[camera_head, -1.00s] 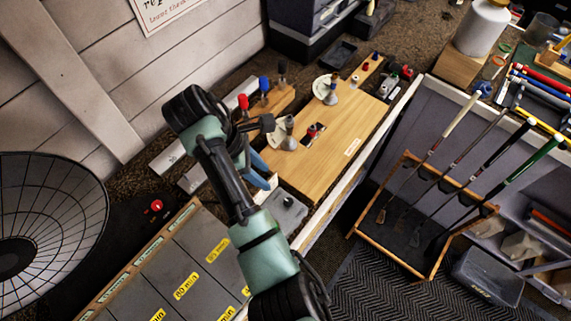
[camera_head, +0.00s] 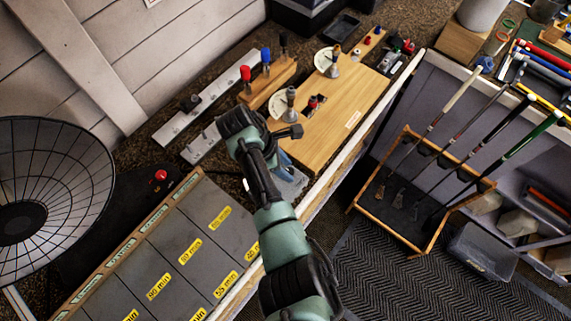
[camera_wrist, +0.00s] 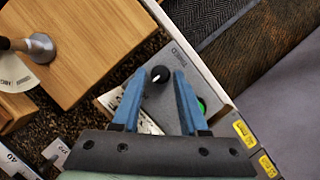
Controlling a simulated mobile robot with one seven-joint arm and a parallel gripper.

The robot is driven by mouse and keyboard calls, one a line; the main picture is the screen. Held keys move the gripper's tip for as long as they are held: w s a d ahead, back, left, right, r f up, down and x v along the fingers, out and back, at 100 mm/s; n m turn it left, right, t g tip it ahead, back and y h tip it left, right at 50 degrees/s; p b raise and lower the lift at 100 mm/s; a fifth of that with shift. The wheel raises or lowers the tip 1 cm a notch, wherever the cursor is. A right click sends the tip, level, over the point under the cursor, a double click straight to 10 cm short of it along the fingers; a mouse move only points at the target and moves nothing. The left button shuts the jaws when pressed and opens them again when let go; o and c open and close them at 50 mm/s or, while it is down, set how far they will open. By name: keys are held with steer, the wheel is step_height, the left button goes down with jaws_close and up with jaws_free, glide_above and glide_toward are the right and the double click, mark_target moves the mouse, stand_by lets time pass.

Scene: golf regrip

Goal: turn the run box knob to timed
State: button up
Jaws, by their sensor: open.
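The run box (camera_wrist: 184,61) is a grey box beside the wooden board, with small lettering on its face. Its round black knob (camera_wrist: 160,70) carries a white pointer mark, and a green button (camera_wrist: 202,104) is partly covered by a finger. In the wrist view my gripper (camera_wrist: 158,80) is open, with one blue finger on each side of the knob in the picture. I cannot tell whether the fingertips are around the knob or still above it. In the head view my arm hides most of the box, and the blue fingers show beside the board.
A wooden board (camera_head: 333,130) with metal posts and dials stands close beside the fingers. A tray with yellow minute labels (camera_head: 191,251) lies to the left of my arm. A golf club rack (camera_head: 432,228) stands lower right. A red button (camera_head: 160,175) sits at left.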

jaws_close()
